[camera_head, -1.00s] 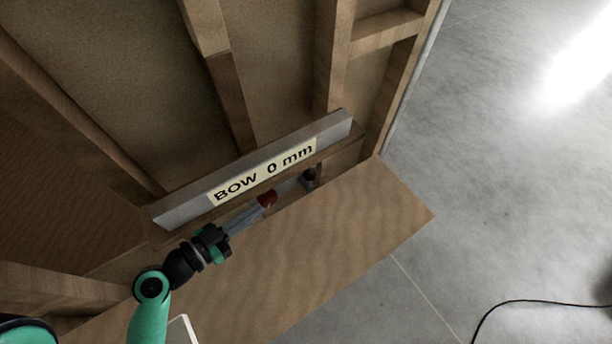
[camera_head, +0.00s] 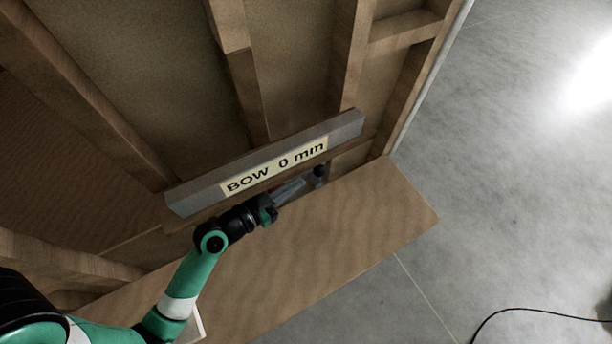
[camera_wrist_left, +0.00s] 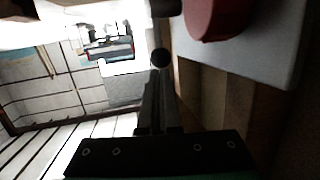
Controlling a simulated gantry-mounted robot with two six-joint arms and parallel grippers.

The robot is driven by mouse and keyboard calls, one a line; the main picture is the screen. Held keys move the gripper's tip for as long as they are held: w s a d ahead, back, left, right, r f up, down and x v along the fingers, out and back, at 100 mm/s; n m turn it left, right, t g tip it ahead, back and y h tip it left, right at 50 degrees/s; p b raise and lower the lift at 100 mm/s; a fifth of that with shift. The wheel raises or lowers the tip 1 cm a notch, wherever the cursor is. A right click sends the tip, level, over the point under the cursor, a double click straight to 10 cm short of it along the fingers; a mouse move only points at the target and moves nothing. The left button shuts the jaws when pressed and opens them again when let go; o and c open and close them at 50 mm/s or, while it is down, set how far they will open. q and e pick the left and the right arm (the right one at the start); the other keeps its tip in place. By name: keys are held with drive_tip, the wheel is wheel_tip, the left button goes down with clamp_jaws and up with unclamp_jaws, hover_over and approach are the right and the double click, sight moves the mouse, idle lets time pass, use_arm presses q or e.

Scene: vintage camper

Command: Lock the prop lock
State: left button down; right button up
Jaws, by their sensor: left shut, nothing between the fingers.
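The prop lock seems to be the red part (camera_head: 276,188) just below the grey bar labelled "BOW 0 mm" (camera_head: 230,175); only a sliver shows in the head view, behind my gripper. In the left wrist view a red rounded part (camera_wrist_left: 218,16) fills the top right, against a pale grey plate (camera_wrist_left: 268,45). My left gripper (camera_head: 302,183) is shut and empty, pointing right along the bar. Its fingers (camera_wrist_left: 158,82) lie to the left of and below the red part in the wrist view; I cannot tell if they touch it. My right gripper is not in view.
A dark round knob (camera_head: 319,172) sits just beyond my fingertips. A wooden board (camera_head: 330,235) lies below the bar, and wooden framing (camera_head: 350,60) rises behind. Grey floor (camera_head: 510,200) is open at right, with a black cable (camera_head: 540,302).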

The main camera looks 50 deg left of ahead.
sight(319, 174)
use_arm(q)
drive_tip(key=shift+w+f, duration=0.2)
drive_tip(key=shift+w, duration=0.8)
drive_tip(key=shift+w+f, duration=0.2)
drive_tip(key=shift+w, duration=0.75)
drive_tip(key=shift+w+r, duration=0.1)
drive_tip(key=shift+w, duration=0.05)
drive_tip(key=shift+w+d+r, duration=0.1)
drive_tip(key=shift+w+r, duration=0.2)
drive_tip(key=shift+w, duration=0.3)
drive_tip(key=shift+w+d+r, duration=0.1)
drive_tip(key=shift+w+r, duration=0.05)
drive_tip(key=shift+w, duration=0.4)
drive_tip(key=shift+w+d+r, duration=0.1)
drive_tip(key=shift+w, duration=0.4)
drive_tip(key=shift+w+d+f, duration=0.1)
drive_tip(key=shift+w+d, duration=0.1)
drive_tip(key=shift+w, duration=0.95)
drive_tip(key=shift+w+d+f+b, duration=0.1)
drive_tip(key=shift+w+f+b, duration=0.1)
drive_tip(key=shift+w, duration=0.45)
drive_tip(key=shift+w+d+f+b, duration=0.1)
drive_tip(key=shift+w+b, duration=0.1)
drive_tip(key=shift+w, duration=0.4)
